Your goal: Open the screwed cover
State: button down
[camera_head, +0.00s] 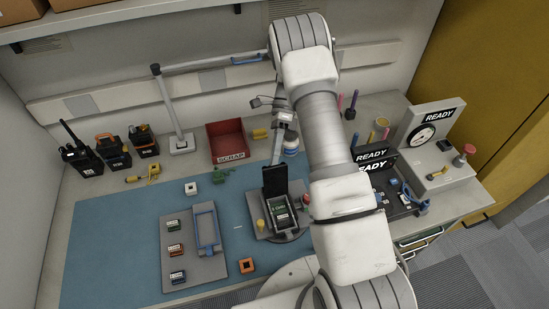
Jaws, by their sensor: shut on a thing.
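A small grey box (297,220) sits in a dark fixture near the middle of the bench. Its top is open, and a dark pack with a green label (281,217) shows inside. The black cover (274,181) stands upright at the box's back edge. My gripper (278,161) comes down from above and behind, with its narrow fingers meeting the cover's top edge. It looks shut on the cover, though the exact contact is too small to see. Screws cannot be made out.
A grey tray (178,213) with several small modules lies left of the box. A red scrap bin (227,143) and a lamp (181,144) stand behind. Several radios (112,150) are at the back left. Displays reading READY (371,155) stand right. The blue mat's left side is mostly clear.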

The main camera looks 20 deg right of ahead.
jog(key=shift+d+f, duration=0.3)
jog(key=shift+f, duration=0.35)
jog(key=c, duration=1)
grip_release()
jog(key=shift+w+f, duration=0.1)
jog(key=shift+w, duration=0.05)
jog(key=shift+o, duration=0.2)
jog(key=s+d+r+b, duration=0.1)
jog(key=s+d+r, duration=0.5)
jog(key=d+r, duration=0.3)
notch_tip(320, 180, up, 3)
jog(key=shift+d+f+b, duration=0.2)
jog(key=shift+b, duration=0.1)
jog(key=shift+s, duration=0.15)
